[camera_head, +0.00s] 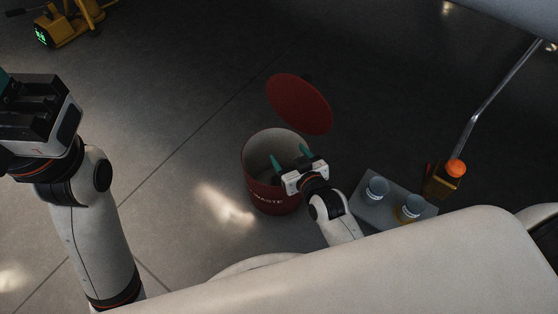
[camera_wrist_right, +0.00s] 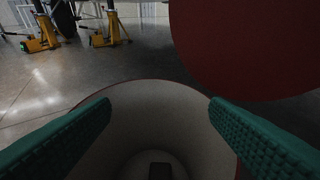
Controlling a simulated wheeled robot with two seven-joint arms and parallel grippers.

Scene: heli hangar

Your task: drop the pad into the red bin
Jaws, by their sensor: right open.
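The red bin (camera_head: 262,195) stands on the floor with white lettering on its side and a pale inside. Its round red lid (camera_head: 299,103) is raised behind the opening. My right gripper (camera_head: 290,157) is over the bin's mouth, with its teal fingers apart and nothing between the tips. In the right wrist view the open fingers (camera_wrist_right: 160,103) frame the pale bin interior (camera_wrist_right: 150,125). A small dark block (camera_wrist_right: 160,170) shows low in that view; I cannot tell whether it is the pad. My left gripper (camera_head: 38,108) is at the left edge, its fingers mostly cut off.
A grey tray (camera_head: 373,211) with two lidded jars (camera_head: 377,188) lies right of the bin. An amber container with an orange cap (camera_head: 456,168) stands beyond it. Yellow equipment (camera_head: 62,28) stands far left. A large pale surface (camera_head: 400,265) crosses the front. Floor left of the bin is clear.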

